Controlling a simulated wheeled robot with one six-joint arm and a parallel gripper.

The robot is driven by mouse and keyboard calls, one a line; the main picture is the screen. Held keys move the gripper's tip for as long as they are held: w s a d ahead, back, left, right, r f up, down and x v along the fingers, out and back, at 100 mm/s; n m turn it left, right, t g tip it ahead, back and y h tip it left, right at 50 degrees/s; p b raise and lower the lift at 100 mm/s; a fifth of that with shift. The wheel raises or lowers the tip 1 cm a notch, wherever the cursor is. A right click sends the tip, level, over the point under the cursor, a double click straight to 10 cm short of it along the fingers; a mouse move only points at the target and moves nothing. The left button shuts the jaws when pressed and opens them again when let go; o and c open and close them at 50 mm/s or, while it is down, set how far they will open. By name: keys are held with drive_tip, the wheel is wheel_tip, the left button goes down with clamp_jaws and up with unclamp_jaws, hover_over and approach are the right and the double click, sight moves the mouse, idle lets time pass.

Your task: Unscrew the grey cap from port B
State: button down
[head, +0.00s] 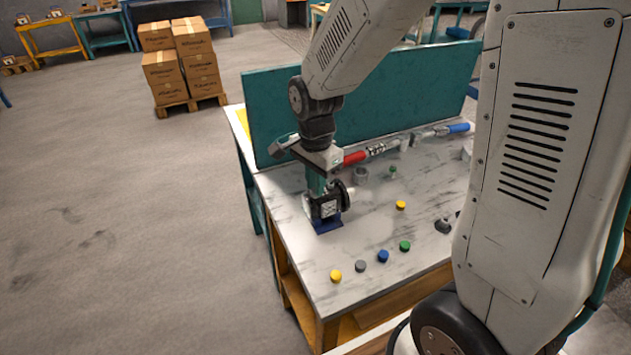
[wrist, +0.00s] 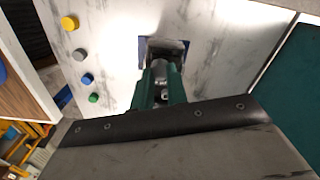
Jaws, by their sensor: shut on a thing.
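The hydraulic motor (head: 327,206) stands on a blue base (head: 327,226) near the table's left edge. It also shows beyond my fingers in the wrist view (wrist: 168,47). My gripper (head: 318,187) points down over the motor's top. Its green fingers (wrist: 160,80) are shut on a small grey part at the top of the motor, which looks like the grey cap (wrist: 159,67). The fingers hide most of the cap, and the port under it and any port letter cannot be made out.
Loose yellow (head: 335,275), grey (head: 360,266), blue (head: 383,256) and green (head: 405,246) caps lie in a row near the front edge. Another yellow cap (head: 400,205) lies right of the motor. A red-handled tool (head: 368,154) lies by the teal back panel (head: 265,115).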

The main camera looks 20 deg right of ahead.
idle(0.3)
drive_tip(key=n, duration=0.4)
drive_tip(key=shift+n, duration=0.3)
drive_tip(key=c, duration=1.5)
unclamp_jaws()
